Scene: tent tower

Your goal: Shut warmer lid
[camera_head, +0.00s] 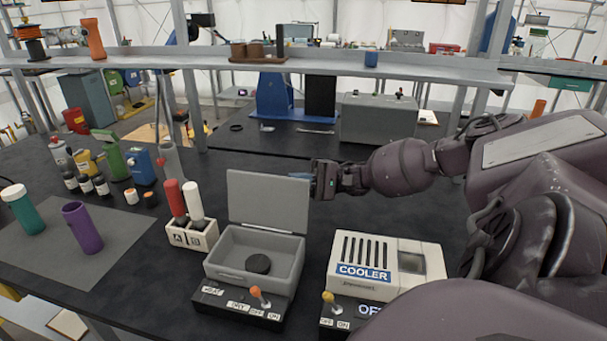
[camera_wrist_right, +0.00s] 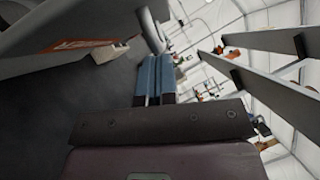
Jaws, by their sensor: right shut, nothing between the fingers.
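The warmer (camera_head: 255,262) is a grey box on a black base at the middle of the table in the head view. Its lid (camera_head: 268,200) stands open, upright at the back. A dark round puck (camera_head: 258,264) lies inside. My right gripper (camera_head: 302,177) is shut and empty, at the lid's upper right edge; whether it touches the lid I cannot tell. In the right wrist view, my blue fingers (camera_wrist_right: 155,78) lie together, and a grey panel (camera_wrist_right: 70,25), seemingly the lid, is at upper left. My left gripper is not in view.
The cooler (camera_head: 385,262) stands right of the warmer. A holder (camera_head: 190,236) with a red and a white tube stands to its left. A purple cup (camera_head: 82,228) and a green bottle (camera_head: 22,208) are on a grey mat. A shelf (camera_head: 330,66) crosses behind.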

